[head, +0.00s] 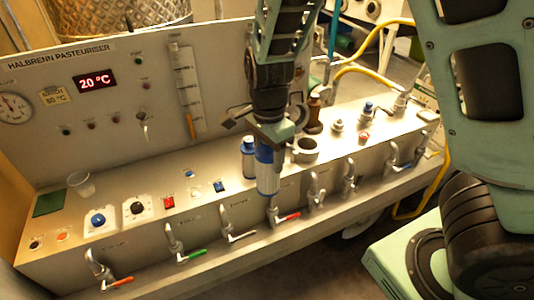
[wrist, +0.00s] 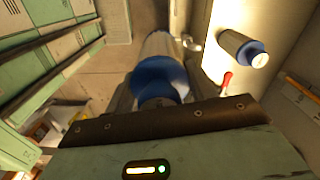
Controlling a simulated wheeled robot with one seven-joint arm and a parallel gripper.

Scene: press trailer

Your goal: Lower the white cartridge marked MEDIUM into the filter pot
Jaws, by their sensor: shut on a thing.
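My gripper (head: 268,147) is shut on a white cartridge (head: 267,180) with a blue top, held upright at the front of the machine's bench. The held cartridge also shows in the wrist view (wrist: 160,78), blue end toward the camera between the jaws. A second white cartridge (head: 248,160) with a blue cap stands on the bench just left of it; it shows at upper right in the wrist view (wrist: 240,48). No marking is legible on either. The filter pot (head: 305,156), a grey open-topped cup, stands on the bench just right of the held cartridge, apart from it.
Several taps with coloured levers line the bench's front, including a red lever (head: 288,217) below the held cartridge. A brown bottle (head: 314,117) stands behind the pot. A clear cup (head: 82,184) stands at the left. A yellow hose (head: 362,68) runs at the right.

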